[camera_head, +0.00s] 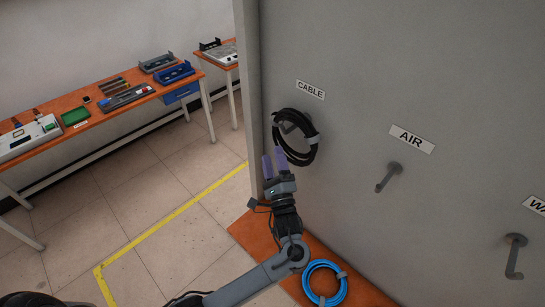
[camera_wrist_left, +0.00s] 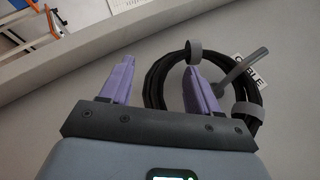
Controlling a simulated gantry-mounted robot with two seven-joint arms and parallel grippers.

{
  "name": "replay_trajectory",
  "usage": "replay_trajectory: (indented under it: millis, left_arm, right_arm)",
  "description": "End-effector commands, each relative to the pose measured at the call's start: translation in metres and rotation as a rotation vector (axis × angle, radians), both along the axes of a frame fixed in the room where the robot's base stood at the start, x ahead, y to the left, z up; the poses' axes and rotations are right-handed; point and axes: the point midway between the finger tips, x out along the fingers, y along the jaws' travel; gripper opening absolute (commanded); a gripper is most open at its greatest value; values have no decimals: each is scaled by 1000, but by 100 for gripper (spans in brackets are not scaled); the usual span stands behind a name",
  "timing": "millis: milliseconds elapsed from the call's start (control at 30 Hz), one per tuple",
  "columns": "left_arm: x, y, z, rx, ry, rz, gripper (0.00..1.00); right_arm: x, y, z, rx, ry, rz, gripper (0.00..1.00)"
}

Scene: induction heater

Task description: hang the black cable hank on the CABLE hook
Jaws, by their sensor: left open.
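The black cable hank (camera_head: 315,148) is a coiled ring with grey ties, against the grey panel below the CABLE label (camera_head: 311,90). The CABLE hook (camera_head: 290,127) shows inside the ring, so the hank is around it; its exact contact with the hook is unclear. In the left wrist view the hank (camera_wrist_left: 155,82) lies past the fingers, with the grey hook (camera_wrist_left: 244,69) across its opening. My left gripper (camera_head: 272,160), with purple fingers, is open at the hank's lower left. In the left wrist view (camera_wrist_left: 158,64) one finger overlaps the ring. My right gripper is out of view.
The AIR hook (camera_head: 388,177) and another hook (camera_head: 515,256) to the right are empty. A blue coil (camera_head: 325,284) lies on the orange surface (camera_head: 262,238) below. A workbench (camera_head: 97,106) with trays stands at left. The floor between is clear.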

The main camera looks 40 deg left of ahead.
Motion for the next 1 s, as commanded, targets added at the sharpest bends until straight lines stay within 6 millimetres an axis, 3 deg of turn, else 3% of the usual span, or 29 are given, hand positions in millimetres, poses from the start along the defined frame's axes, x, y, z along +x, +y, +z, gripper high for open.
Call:
replay_trajectory:
  millis: [300, 600, 767, 867, 1000]
  left_arm:
    - [-28, -40, -26, -1, 2, -2, 62]
    - [-47, -66, -40, -1, 1, 0, 62]
    - [-53, -70, -49, 0, 14, 0, 62]
    - [-64, -68, -68, 6, 55, 2, 62]
    - [-96, -52, -106, 19, 137, 22, 62]
  right_arm:
    - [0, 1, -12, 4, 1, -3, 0]
    - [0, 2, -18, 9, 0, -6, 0]
    - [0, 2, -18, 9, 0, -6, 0]
    - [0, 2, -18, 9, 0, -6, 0]
    - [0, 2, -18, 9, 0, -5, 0]
